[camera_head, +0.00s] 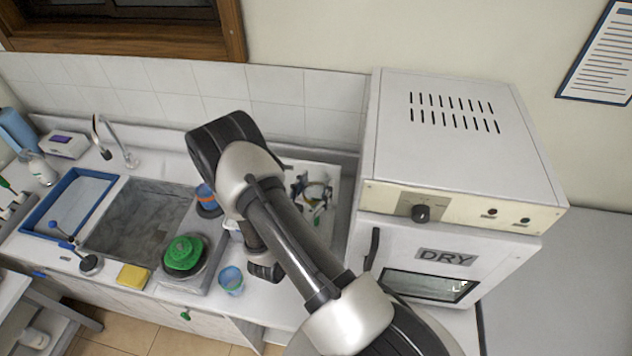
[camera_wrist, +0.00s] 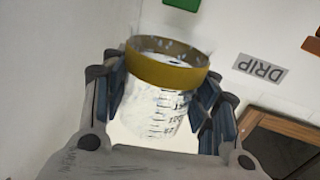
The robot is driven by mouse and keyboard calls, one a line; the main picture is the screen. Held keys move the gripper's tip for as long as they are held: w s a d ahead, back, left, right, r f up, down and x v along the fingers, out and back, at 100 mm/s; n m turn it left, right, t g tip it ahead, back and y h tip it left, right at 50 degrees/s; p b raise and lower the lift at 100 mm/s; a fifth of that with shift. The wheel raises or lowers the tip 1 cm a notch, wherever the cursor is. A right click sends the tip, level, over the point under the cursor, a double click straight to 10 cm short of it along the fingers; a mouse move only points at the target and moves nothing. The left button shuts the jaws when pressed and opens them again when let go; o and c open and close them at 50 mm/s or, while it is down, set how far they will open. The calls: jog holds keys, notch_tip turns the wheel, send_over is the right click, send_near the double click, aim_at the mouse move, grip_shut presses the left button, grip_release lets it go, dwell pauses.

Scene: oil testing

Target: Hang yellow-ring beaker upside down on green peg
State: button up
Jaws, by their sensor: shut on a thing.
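In the wrist view my gripper (camera_wrist: 160,100) is shut on the sides of a clear beaker (camera_wrist: 155,112) with a yellow ring (camera_wrist: 165,70) at its rim. The beaker's mouth faces the top of that picture, where the DRIP label reads upside down, so the beaker appears inverted. A green piece (camera_wrist: 182,4), cut off by the top edge, lies beyond the mouth; I cannot tell whether it is the peg. In the head view a rack (camera_head: 315,195) with pegs stands behind my arm. My arm hides the gripper and held beaker there.
The DRIP label (camera_wrist: 260,69) is on a pale surface, with an orange piece (camera_wrist: 312,46) beside it. The DRY oven (camera_head: 450,240) stands right of the rack. A blue-green cup (camera_head: 231,281), green item (camera_head: 183,253), yellow sponge (camera_head: 133,277) and sink (camera_head: 135,220) are left.

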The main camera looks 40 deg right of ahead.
notch_tip(320, 180, down, 10)
jog(key=b, duration=0.7)
jog(key=shift+d, duration=0.1)
jog(key=shift+f+b, duration=0.5)
jog(key=shift+b, duration=0.05)
dwell(0.4)
jog(key=o, duration=1.1)
jog(key=shift+o, duration=0.2)
jog(key=v, duration=1.2)
